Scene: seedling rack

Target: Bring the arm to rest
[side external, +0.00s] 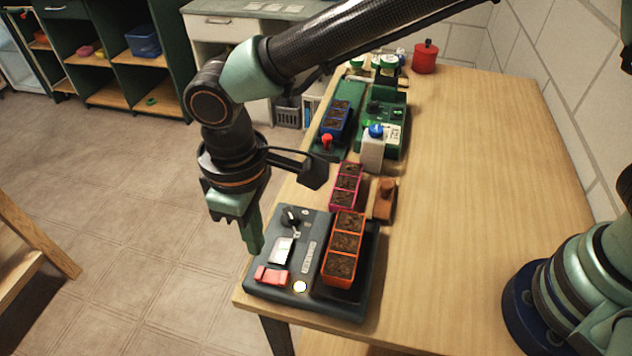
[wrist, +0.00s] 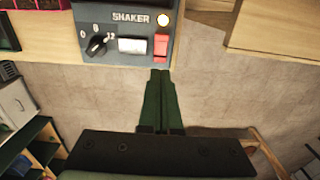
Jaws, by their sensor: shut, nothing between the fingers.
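My gripper (side external: 252,247) is shut and empty, with its green fingers together and pointing down. In the side external view it hangs beside the left edge of the shaker (side external: 268,241), close to its control side. It also shows in the wrist view (wrist: 160,75), with the fingertips just short of the shaker's front panel (wrist: 100,50). I cannot tell whether they touch it. The shaker has a dark dial (side external: 290,218), a white switch or display (side external: 281,250), a red switch (side external: 271,276) and a lit round lamp (side external: 300,287). An orange tray of soil cells (side external: 344,248) sits on the shaker.
A pink soil tray (side external: 346,186) and a brown block (side external: 385,201) stand behind the shaker. Farther back are a white bottle with a blue cap (side external: 373,150), a blue soil tray (side external: 335,120) and a red canister (side external: 425,57). The table's right side (side external: 470,200) is clear.

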